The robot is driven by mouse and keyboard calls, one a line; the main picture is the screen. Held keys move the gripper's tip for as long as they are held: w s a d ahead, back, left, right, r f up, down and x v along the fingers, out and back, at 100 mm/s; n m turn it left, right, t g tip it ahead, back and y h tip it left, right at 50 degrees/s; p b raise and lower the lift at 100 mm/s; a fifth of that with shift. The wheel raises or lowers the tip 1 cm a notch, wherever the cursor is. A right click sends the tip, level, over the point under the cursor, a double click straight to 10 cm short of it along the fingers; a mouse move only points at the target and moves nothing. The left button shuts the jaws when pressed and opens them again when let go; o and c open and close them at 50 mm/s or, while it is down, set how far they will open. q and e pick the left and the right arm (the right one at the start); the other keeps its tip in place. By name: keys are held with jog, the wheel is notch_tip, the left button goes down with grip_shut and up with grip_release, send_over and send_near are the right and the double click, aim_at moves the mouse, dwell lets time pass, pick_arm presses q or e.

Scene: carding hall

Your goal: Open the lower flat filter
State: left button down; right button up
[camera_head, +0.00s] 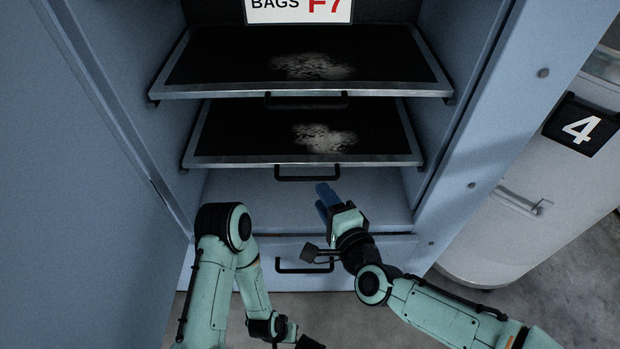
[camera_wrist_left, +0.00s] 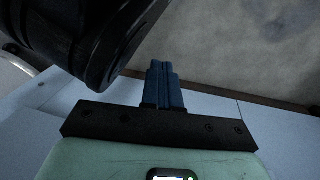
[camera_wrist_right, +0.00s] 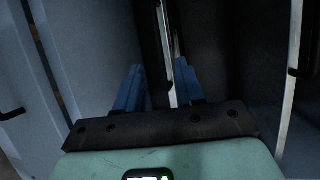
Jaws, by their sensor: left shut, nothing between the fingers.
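The lower flat filter (camera_head: 210,147) is a dark panel in a grey metal frame on the lower level of the blue cabinet, with pale lint on it. Its black handle (camera_head: 307,178) is at its front edge. My right gripper (camera_head: 325,190) is just in front of and below the handle's right end. Its blue fingers (camera_wrist_right: 157,75) are apart in the right wrist view, with the handle (camera_wrist_right: 160,35) lying ahead, between their tips; contact cannot be told. My left gripper (camera_wrist_left: 163,68) is shut and empty, low in front of the cabinet.
The upper flat filter (camera_head: 210,62) with its own handle (camera_head: 305,103) sits above. A drawer handle (camera_head: 303,267) is below. An open blue door (camera_head: 80,200) stands at left. A pale container marked 4 (camera_head: 530,190) is at right, on concrete floor.

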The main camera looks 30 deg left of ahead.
aim_at(311, 180)
jog(key=x, duration=0.8)
jog(key=shift+w+a+f+b, duration=0.1)
jog(key=shift+w+a+b, duration=0.05)
jog(key=shift+b, duration=0.15)
grip_shut()
